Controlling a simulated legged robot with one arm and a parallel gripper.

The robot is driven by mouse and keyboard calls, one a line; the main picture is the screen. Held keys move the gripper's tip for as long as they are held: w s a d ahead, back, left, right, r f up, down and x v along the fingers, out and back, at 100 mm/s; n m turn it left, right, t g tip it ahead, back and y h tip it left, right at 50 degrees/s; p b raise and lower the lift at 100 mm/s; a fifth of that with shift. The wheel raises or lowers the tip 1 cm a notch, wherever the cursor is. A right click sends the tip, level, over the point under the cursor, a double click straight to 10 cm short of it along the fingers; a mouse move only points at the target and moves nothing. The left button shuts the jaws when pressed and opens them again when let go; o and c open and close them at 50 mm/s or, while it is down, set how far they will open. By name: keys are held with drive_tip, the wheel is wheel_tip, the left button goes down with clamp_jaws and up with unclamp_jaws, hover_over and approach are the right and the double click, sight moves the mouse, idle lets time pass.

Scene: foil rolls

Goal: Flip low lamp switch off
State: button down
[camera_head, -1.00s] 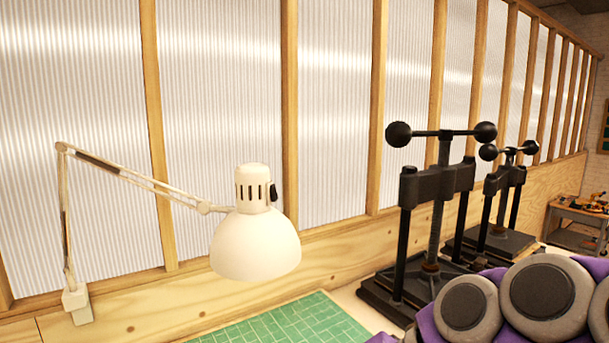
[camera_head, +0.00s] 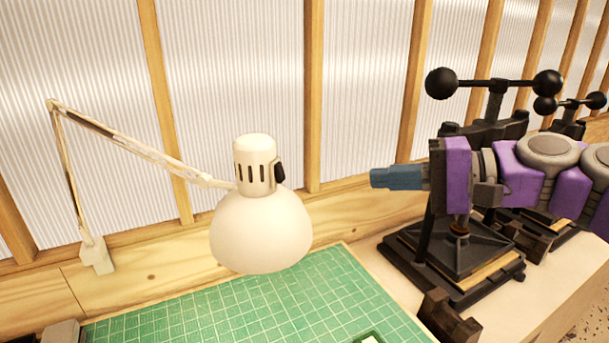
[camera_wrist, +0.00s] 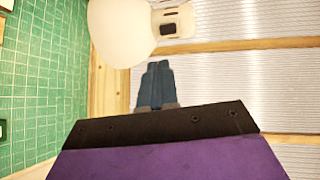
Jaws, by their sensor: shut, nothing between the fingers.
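The white desk lamp (camera_head: 262,228) hangs on its thin jointed arm above the green cutting mat. Its black switch (camera_head: 280,172) is on the right side of the vented cap, facing my gripper. My gripper (camera_head: 373,178) is to the right of the lamp at about the switch's height, pointing left, with a clear gap between. Its blue-grey fingers are together and empty. In the wrist view the fingers (camera_wrist: 157,66) point toward the lamp (camera_wrist: 118,30), and the switch (camera_wrist: 171,10) shows as a small dark patch near the top edge.
The green cutting mat (camera_head: 200,317) lies on the bench under the lamp. A black press (camera_head: 455,262) stands behind and below my arm, with a second press (camera_head: 572,112) farther right. A wood-framed ribbed panel wall (camera_head: 235,70) runs behind the lamp.

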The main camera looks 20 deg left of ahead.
sight(278, 183)
drive_tip(key=p+x, duration=0.1)
drive_tip(key=x, duration=1.3)
drive_tip(key=shift+f, duration=0.15)
drive_tip(key=shift+s+a+f+y+b, duration=0.1)
drive_tip(key=shift+a+f+y+b, duration=0.1)
drive_tip(key=shift+f+y+b, duration=0.3)
drive_tip(key=shift+r, duration=0.35)
drive_tip(key=shift+d, duration=0.1)
